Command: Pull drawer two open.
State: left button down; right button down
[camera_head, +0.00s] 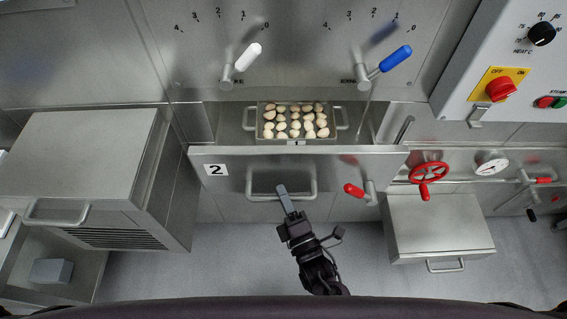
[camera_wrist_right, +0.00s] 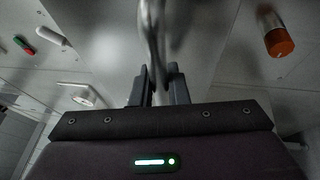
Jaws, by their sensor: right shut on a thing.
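Drawer two, with its front (camera_head: 228,183) marked by a white "2" label (camera_head: 215,169), stands partly pulled out in the head view. Its open top shows a metal tray (camera_head: 296,142) holding several rows of pale filled pasta. The drawer has a metal bar handle (camera_head: 313,185). In the right wrist view the handle bar (camera_wrist_right: 152,40) runs down between the two dark fingers (camera_wrist_right: 158,88). My left gripper is not in view.
A white-tipped lever (camera_head: 247,57) and a blue-tipped lever (camera_head: 395,59) stick out above the drawer. A red-tipped lever (camera_head: 355,190) and a red handwheel (camera_head: 428,173) are at its right. A metal cabinet (camera_head: 75,155) stands left. Floor (camera_head: 190,275) is clear in front.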

jog(key=s+p, duration=0.3)
jog(key=s, duration=1.5)
jog(key=c, duration=1.4)
grip_release()
jog(key=b+v, duration=0.1)
jog(key=v, duration=0.6)
jog(key=shift+s+d+b, duration=0.15)
jog(key=shift+s+b, duration=0.2)
jog(key=shift+f, duration=0.15)
